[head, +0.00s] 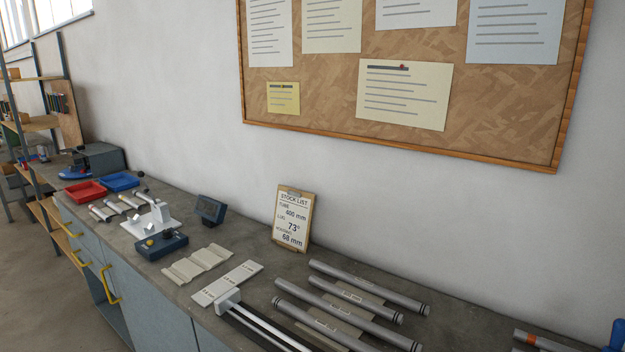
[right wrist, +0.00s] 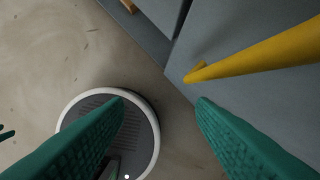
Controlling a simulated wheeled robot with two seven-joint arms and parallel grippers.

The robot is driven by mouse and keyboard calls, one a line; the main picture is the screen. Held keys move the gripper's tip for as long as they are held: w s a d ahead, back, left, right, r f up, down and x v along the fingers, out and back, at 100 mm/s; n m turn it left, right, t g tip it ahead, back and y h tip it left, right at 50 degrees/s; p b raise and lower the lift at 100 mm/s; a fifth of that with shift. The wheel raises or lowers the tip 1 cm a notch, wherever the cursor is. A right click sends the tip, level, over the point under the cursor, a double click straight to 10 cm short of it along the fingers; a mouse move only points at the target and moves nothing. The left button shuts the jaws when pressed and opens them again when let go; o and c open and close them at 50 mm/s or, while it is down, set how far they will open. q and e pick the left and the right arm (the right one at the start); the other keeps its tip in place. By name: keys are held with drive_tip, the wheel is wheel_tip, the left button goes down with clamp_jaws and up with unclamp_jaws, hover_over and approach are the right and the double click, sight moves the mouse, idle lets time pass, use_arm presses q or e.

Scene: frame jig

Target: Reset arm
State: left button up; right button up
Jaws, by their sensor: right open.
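My right gripper (right wrist: 160,104) shows in the right wrist view as two green fingers spread wide apart. It is open, with nothing between the fingers. It hangs in front of the grey cabinet (right wrist: 225,45), near a yellow bar handle (right wrist: 262,52), over the floor. A small dark green shape at the left edge of the right wrist view may be part of my left gripper; too little shows to tell its state. Neither gripper shows in the head view.
The head view shows a workbench with grey tubes (head: 369,290), a stock list clipboard (head: 293,218), a red tray (head: 86,192), a blue tray (head: 119,181) and a dark blue device (head: 161,246). Yellow handles (head: 110,284) stick out from the cabinet front. Floor (right wrist: 40,60) beside it is clear.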

drive_tip(key=s+d+f+g, duration=0.1)
drive_tip(key=s+f, duration=0.3)
drive_tip(key=f, duration=0.5)
drive_tip(key=s+f, duration=0.4)
drive_tip(key=f, duration=0.4)
drive_tip(key=s+d+f+b, duration=0.1)
drive_tip(key=s+d+f, duration=0.1)
drive_tip(key=s+f, duration=0.5)
drive_tip(key=s, duration=0.3)
drive_tip(key=shift+s+d+f+g, duration=0.15)
drive_tip(key=shift+s+f+g, duration=0.25)
